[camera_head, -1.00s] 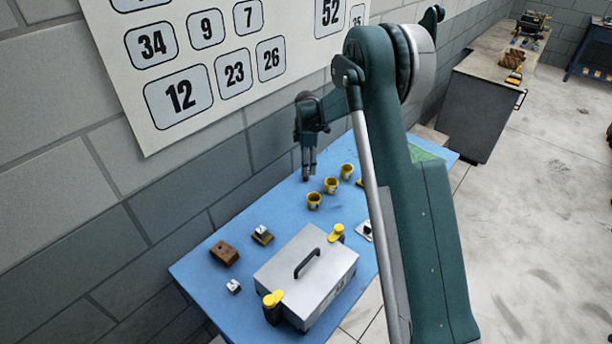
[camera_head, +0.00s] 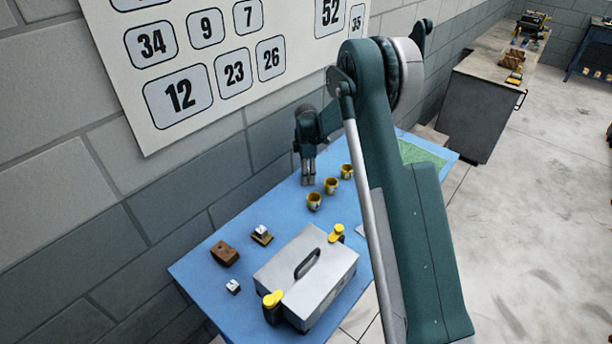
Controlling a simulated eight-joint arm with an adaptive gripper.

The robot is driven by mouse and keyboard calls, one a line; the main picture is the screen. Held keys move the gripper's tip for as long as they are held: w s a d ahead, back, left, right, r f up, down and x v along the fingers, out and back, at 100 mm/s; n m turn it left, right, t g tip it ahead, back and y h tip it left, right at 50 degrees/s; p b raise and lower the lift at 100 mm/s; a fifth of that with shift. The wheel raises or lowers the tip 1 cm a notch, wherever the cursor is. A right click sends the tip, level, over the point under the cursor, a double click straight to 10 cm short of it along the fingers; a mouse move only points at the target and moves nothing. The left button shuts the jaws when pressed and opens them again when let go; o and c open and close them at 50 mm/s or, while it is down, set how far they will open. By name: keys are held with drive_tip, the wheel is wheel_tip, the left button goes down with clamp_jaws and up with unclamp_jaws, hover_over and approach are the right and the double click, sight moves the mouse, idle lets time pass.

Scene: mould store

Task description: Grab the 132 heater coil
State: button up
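Three small yellow cup-shaped pieces with dark openings stand in a slanting row on the blue table: the near one (camera_head: 314,201), the middle one (camera_head: 331,185) and the far one (camera_head: 347,171). They may be heater coils, but I can read no 132 on any of them. My gripper (camera_head: 309,183) hangs pointing down at the wall side of the table, just left of the middle and far pieces. Its fingers show close together and small; I see nothing held, and cannot tell whether they are open or shut.
A grey lidded box (camera_head: 306,277) with a dark handle and yellow-topped clamps fills the near part of the blue table (camera_head: 205,268). A brown block (camera_head: 224,253) and small metal parts lie left of it. The wall is close behind. My arm hides the table's right side.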

drive_tip(key=shift+c, duration=0.5)
drive_tip(key=c, duration=0.9)
drive_tip(key=shift+r, duration=0.1)
drive_tip(key=shift+c, duration=0.2)
drive_tip(key=shift+r+p, duration=0.3)
drive_tip(key=shift+r, duration=4.65)
